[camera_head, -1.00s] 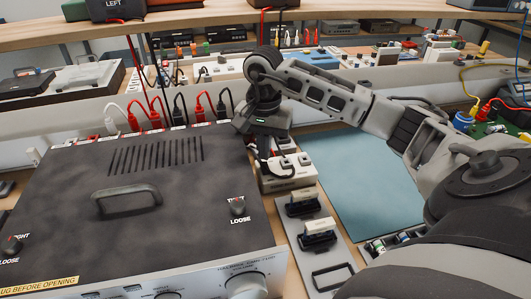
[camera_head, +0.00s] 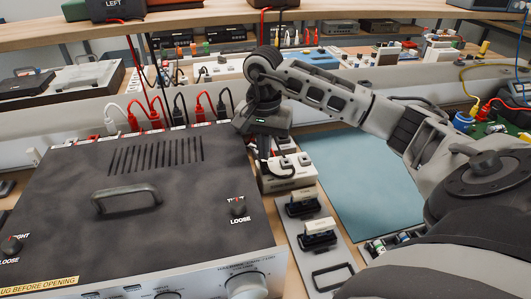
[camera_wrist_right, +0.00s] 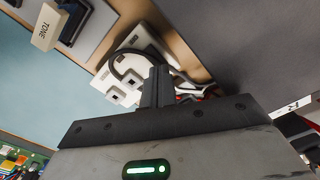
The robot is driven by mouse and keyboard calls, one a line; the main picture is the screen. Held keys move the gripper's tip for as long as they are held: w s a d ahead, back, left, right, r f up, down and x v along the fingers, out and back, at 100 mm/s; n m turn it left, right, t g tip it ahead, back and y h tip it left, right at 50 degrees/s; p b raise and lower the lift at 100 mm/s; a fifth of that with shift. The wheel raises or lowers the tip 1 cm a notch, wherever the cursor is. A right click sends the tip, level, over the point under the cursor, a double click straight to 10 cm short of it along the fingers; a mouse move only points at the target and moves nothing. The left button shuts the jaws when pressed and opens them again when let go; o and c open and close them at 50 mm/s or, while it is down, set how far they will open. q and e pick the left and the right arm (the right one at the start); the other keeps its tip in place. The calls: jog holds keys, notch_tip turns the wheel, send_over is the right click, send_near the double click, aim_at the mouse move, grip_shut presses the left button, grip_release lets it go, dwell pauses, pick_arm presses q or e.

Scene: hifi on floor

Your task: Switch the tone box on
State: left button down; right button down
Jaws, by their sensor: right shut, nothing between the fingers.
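My right gripper (camera_head: 263,155) is shut and empty, pointing down behind the amplifier's right back corner. In the right wrist view its closed fingers (camera_wrist_right: 160,84) lie over or beside a white box (camera_wrist_right: 137,62) with two small square dark-centred parts and a black cable. The same white box (camera_head: 290,180) shows in the head view, just right of the fingers. I cannot tell whether they touch it. A cream tag marked TONE (camera_wrist_right: 46,27) sits by a black holder in the wrist view. No name shows on the white box. My left gripper is out of view.
The large black amplifier (camera_head: 80,210) with a top handle fills the left, with plugs along its back. Two black holders with cream tags (camera_head: 318,234) stand on a grey strip right of it. A blue mat (camera_head: 360,185) lies farther right, partly under my right arm.

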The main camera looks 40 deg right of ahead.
aim_at(264, 163)
jog(key=shift+f+b, duration=0.4)
jog(key=shift+f, duration=0.15)
dwell(0.7)
notch_tip(264, 163, up, 7)
jog(key=p, duration=0.5)
dwell(0.4)
dwell(0.4)
